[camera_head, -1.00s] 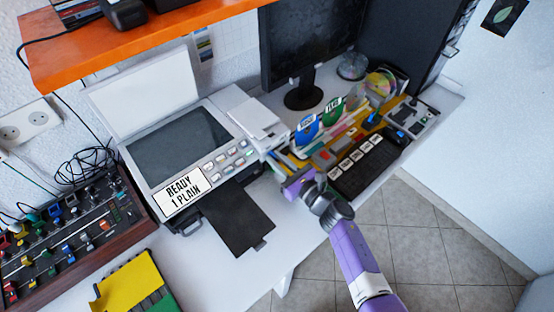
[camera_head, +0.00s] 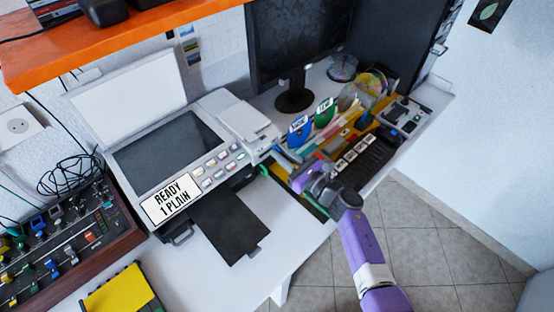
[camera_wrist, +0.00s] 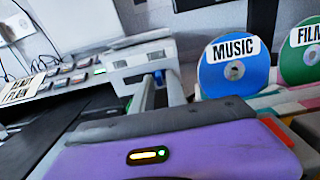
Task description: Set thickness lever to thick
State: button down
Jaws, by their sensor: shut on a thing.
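The printer (camera_head: 215,118) stands on the white desk with its lid up, and its display (camera_head: 171,199) reads "READY 1 PLAIN". My gripper (camera_head: 283,157) is at the printer's right side, with its purple body to the right of the casing. In the wrist view my fingers (camera_wrist: 161,92) reach forward to the grey-white end of the printer (camera_wrist: 138,56). They are shut on a small part there, which seems to be the thickness lever; the fingers mostly hide it, and its setting cannot be read. A small green piece shows beside the printer's side (camera_head: 263,170).
Blue MUSIC (camera_head: 300,131) and green FILM (camera_head: 324,113) discs stand close behind my gripper. A dark keyboard-like panel (camera_head: 365,160) lies to the right. A black tray (camera_head: 229,225) juts from the printer's front.

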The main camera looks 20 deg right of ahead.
jog(key=shift+d, duration=0.3)
jog(key=c, duration=1.6)
grip_release()
jog(key=shift+o, duration=0.2)
jog(key=shift+s+d, duration=0.1)
jog(key=shift+s, duration=0.35)
jog(key=v, duration=0.6)
jog(key=shift+s+d+b, duration=0.1)
jog(key=shift+s+b, duration=0.2)
jog(key=shift+s, duration=0.1)
